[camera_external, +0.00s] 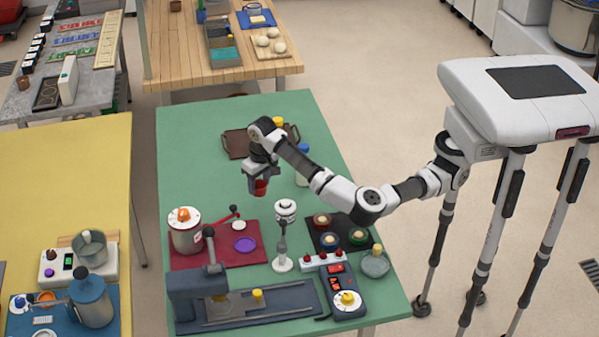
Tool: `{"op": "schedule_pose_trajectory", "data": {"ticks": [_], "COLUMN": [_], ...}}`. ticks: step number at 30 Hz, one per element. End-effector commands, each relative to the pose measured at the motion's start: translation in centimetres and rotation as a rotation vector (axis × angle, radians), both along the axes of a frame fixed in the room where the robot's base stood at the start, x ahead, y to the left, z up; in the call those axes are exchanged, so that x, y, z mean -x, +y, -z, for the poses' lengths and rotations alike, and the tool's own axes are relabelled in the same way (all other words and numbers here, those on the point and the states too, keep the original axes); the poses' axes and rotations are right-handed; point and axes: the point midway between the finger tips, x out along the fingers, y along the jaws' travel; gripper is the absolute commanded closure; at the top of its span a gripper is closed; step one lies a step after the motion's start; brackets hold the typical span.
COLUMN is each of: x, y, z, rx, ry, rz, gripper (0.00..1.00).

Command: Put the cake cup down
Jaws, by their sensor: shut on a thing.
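The cake cup (260,187) is a small red cup. My gripper (261,177) is shut on it from above, on the green table's (190,130) middle part. The cup looks upright. I cannot tell whether its bottom touches the table or hangs a little above it. The gripper's fingers hide the cup's upper part.
A brown tray (236,144) lies behind the gripper, with a white bottle with a blue cap (302,165) to the right. A red mat (262,250) with a pot (186,232), a white stand (282,262) and a dark tray with cups (322,241) are in front. Green table at left is bare.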

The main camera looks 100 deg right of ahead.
Motion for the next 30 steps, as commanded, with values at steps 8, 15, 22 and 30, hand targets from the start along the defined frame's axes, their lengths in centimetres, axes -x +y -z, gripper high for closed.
{"op": "schedule_pose_trajectory", "data": {"ticks": [8, 15, 22, 30], "x": [0.0, 0.0, 0.0, 0.0], "y": [0.1, 0.0, 0.0, 0.0], "z": [3.4, 4.3, 4.6, 4.6], "rx": [-0.001, 0.001, 0.001, 0.000], "ry": [0.002, 0.001, 0.002, 0.001], "rz": [-0.001, 0.000, 0.000, 0.000], "gripper": [0.76, 0.76, 0.53, 0.32]}}
